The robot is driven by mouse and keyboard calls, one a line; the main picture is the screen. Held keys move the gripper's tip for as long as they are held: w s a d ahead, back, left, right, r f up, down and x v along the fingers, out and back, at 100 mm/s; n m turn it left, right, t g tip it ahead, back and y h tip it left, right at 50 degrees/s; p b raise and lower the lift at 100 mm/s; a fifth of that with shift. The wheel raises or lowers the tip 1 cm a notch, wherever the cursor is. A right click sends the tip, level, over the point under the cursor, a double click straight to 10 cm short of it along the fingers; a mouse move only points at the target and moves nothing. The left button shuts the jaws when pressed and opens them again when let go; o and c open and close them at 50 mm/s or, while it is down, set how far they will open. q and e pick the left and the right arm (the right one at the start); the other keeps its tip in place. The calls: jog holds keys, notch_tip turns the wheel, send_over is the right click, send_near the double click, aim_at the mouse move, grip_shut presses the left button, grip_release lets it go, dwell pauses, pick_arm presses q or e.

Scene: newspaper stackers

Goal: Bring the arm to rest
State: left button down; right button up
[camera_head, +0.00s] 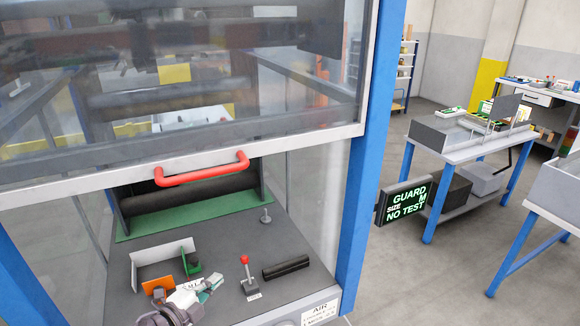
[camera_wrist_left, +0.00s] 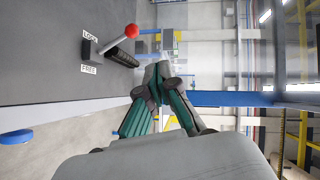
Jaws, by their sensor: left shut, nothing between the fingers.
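My left gripper (camera_head: 213,284) is at the front of the machine's grey deck in the head view, left of the red-knobbed lever (camera_head: 246,272) and apart from it. In the left wrist view its green-sided fingers (camera_wrist_left: 163,72) meet at their tips, shut and empty. The lever (camera_wrist_left: 122,37) stands there at upper left, beside LOCK and FREE labels. My right gripper is in neither view.
A clear guard with a red handle (camera_head: 203,168) is raised above the deck. A black ridged block (camera_head: 286,267), an orange plate (camera_head: 158,286) and a white angled panel (camera_head: 162,257) are close by. A blue post (camera_head: 362,150) stands right. A lit sign (camera_head: 403,203) reads "GUARD", "SIZE M", "NO TEST".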

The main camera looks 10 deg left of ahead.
pick_arm(q)
jog(key=s+d+f+n+g+y, duration=0.1)
jog(key=s+d+n+g+y, duration=0.2)
jog(key=s+n, duration=0.5)
jog(key=s+d+f+n+g+y, duration=0.15)
jog(key=s+n+g, duration=0.3)
jog(key=s, duration=0.75)
jog(key=s+d+f+n+g+y, duration=0.1)
jog(key=s+d+f+n+g, duration=0.3)
jog(key=s, duration=0.7)
notch_tip(320, 180, down, 25)
jog(key=g+b, duration=0.2)
jog(key=s+a+f, duration=0.2)
jog(key=s+f, duration=0.6)
jog(key=f, duration=0.1)
jog(key=s+a+f+b, duration=0.1)
jog(key=s+a+f, duration=0.1)
jog(key=s+f, duration=0.7)
jog(key=shift+s+n+g, duration=0.15)
jog(key=shift+n+g, duration=0.2)
jog(key=shift+g, duration=0.1)
jog(key=shift+f, duration=0.1)
